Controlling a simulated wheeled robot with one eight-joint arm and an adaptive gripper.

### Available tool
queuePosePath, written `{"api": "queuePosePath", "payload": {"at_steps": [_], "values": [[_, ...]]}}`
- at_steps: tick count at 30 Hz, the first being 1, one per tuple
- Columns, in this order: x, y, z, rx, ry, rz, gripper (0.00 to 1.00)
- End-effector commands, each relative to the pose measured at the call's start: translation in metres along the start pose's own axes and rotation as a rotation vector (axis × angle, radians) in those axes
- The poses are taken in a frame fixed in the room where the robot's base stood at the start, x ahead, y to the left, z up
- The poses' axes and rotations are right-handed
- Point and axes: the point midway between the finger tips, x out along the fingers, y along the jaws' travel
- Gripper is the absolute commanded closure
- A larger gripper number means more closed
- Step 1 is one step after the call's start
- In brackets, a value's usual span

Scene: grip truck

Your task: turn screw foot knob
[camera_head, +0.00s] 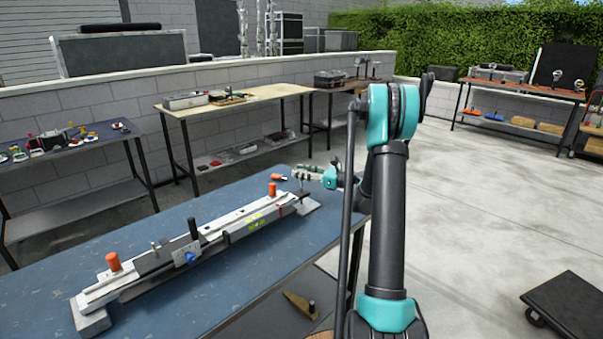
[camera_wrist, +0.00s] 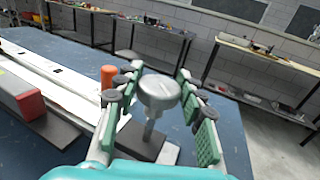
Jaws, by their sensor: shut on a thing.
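The screw foot knob (camera_wrist: 160,93) is a round silvery-grey metal head on a thin upright stem, over a dark foot plate, in the middle of the wrist view. My gripper (camera_wrist: 163,100) has its green-padded fingers on both sides of the knob and is shut on it. In the head view my gripper (camera_head: 312,174) is at the far right end of the long rail fixture (camera_head: 225,232), above its pale foot plate (camera_head: 308,206). The knob is small and partly hidden by the fingers there.
The fixture lies on a blue table (camera_head: 130,219). Orange knobs stand on it, one near the left end (camera_head: 113,262) and one near my gripper (camera_head: 272,189). Workbenches with tools stand along the wall. A dark cart (camera_head: 570,302) stands at right.

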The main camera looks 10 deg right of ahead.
Motion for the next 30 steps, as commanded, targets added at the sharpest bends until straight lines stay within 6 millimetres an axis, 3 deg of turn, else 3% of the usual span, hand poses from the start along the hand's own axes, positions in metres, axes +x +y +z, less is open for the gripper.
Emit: {"api": "queuePosePath", "payload": {"at_steps": [13, 14, 18, 30], "values": [[-0.0001, 0.0000, -0.0001, 0.000, 0.000, 0.054, 0.90], [-0.0001, 0.0000, -0.0001, 0.000, 0.000, 0.054, 0.59], [-0.0001, 0.0000, 0.0000, 0.000, 0.000, 0.054, 0.42], [-0.0056, -0.0006, 0.0000, 0.000, 0.000, 0.052, 0.39]]}}
